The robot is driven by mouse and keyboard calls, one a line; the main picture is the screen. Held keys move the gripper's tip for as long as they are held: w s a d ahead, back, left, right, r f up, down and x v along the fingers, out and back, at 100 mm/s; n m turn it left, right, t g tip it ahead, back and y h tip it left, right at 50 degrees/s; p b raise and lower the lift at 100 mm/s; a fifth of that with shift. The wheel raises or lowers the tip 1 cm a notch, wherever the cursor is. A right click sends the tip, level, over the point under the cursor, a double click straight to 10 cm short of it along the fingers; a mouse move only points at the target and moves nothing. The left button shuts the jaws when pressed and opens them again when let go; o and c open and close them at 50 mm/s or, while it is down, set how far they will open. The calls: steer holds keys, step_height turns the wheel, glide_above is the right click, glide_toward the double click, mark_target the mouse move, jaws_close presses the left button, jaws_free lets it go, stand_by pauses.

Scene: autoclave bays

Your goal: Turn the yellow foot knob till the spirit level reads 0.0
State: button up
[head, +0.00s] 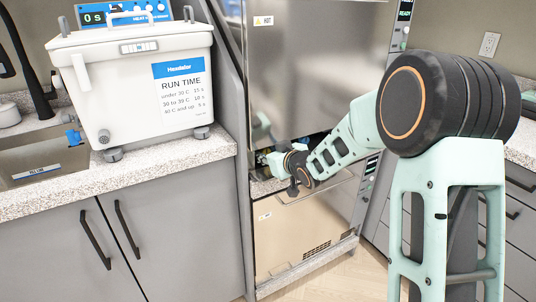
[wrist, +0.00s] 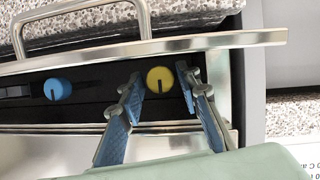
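The yellow foot knob (wrist: 160,79) shows in the wrist view as a round knob with a dark pointer line, set in a dark recess below a metal edge. My gripper (wrist: 160,80) is open, with one blue-padded finger on each side of the knob and visible gaps between. In the head view my gripper (head: 270,160) reaches into the slot between the upper and lower steel fronts, and the knob cannot be made out there. I cannot identify a spirit level or its reading in either view.
A blue knob (wrist: 57,90) sits left of the yellow one. A metal bar handle (wrist: 85,20) lies above. In the head view a white bath (head: 130,85) stands on the speckled counter (head: 180,160) beside a sink (head: 45,165). A steel drawer front (head: 300,225) is below my gripper.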

jaws_close()
steer(key=shift+r+p, duration=0.2)
steer(key=shift+p, duration=0.65)
steer(key=shift+d+r+m+p, duration=0.1)
steer(key=shift+m+p, duration=0.2)
steer(key=shift+p, duration=0.3)
steer(key=m+g+y+p, duration=0.1)
steer(key=p, duration=0.4)
steer(key=shift+w+d+r+m+p, duration=0.1)
steer(key=shift+m+p, duration=0.3)
steer(key=m+y+p, duration=0.1)
steer(key=m+p, duration=0.1)
steer(key=p, duration=0.2)
steer(key=shift+g+y+p, duration=0.3)
steer(key=shift+p, duration=0.1)
steer(key=m+y+p, duration=0.1)
steer(key=p, duration=0.1)
steer(key=shift+f+p, duration=0.3)
steer(key=shift+f, duration=0.05)
steer(key=shift+f+m+g, duration=0.1)
steer(key=shift+m+g, duration=0.2)
